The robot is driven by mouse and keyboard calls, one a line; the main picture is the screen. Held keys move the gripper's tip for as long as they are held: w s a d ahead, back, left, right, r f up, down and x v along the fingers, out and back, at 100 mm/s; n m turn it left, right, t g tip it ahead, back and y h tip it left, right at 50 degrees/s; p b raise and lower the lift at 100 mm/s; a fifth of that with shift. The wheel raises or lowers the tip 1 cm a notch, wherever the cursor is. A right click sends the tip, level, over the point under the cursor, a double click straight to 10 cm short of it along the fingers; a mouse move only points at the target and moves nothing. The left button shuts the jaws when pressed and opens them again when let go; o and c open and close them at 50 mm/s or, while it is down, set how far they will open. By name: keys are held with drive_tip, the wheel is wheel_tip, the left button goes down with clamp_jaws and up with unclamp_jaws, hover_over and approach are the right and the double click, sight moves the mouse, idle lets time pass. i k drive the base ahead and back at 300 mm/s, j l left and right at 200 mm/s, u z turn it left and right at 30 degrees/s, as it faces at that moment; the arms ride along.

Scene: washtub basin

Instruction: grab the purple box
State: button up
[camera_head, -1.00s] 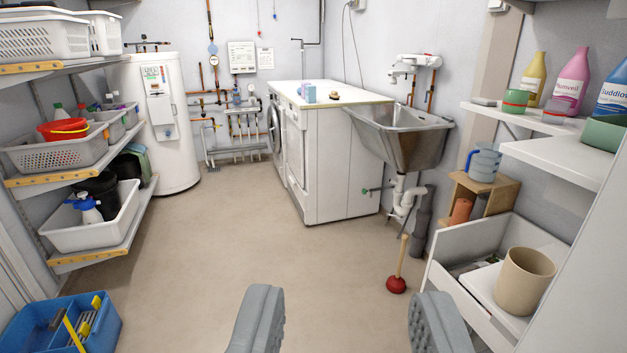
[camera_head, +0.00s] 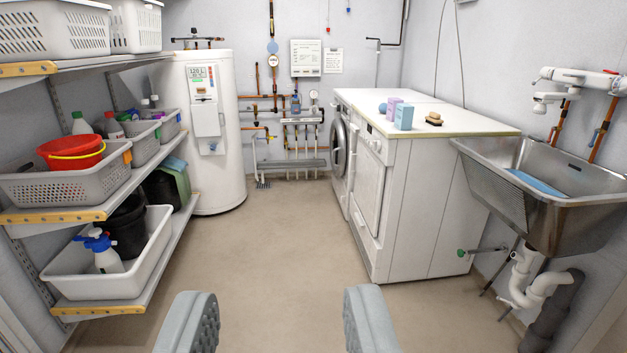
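The purple box (camera_head: 393,106) is small and stands on the white worktop (camera_head: 460,121) over the washing machines. A light blue box (camera_head: 404,117) stands in front of it and hides part of it. A small blue round thing (camera_head: 382,107) is just left of it. My gripper (camera_head: 282,322) is open and empty at the bottom of the view, its two grey fingers wide apart. It is over the floor, well short of the worktop and apart from the purple box.
A brush (camera_head: 434,119) lies on the worktop right of the boxes. A metal sink (camera_head: 560,205) stands at the right. Shelves with baskets (camera_head: 60,185) line the left, with a white boiler (camera_head: 217,150) behind. The floor (camera_head: 270,250) between is clear.

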sight(392, 102)
drive_tip(key=i+z, duration=0.25)
drive_tip(key=i, duration=0.35)
drive_tip(key=i+z, duration=0.2)
drive_tip(key=i, duration=0.35)
drive_tip(key=i+j+z, duration=0.25)
drive_tip(key=i, duration=0.35)
drive_tip(key=i+l, duration=0.15)
drive_tip(key=i, duration=0.3)
drive_tip(key=i+l+u, duration=0.1)
drive_tip(key=i, duration=0.3)
drive_tip(key=i+l+u, duration=0.1)
drive_tip(key=i, duration=0.3)
drive_tip(key=l, duration=0.1)
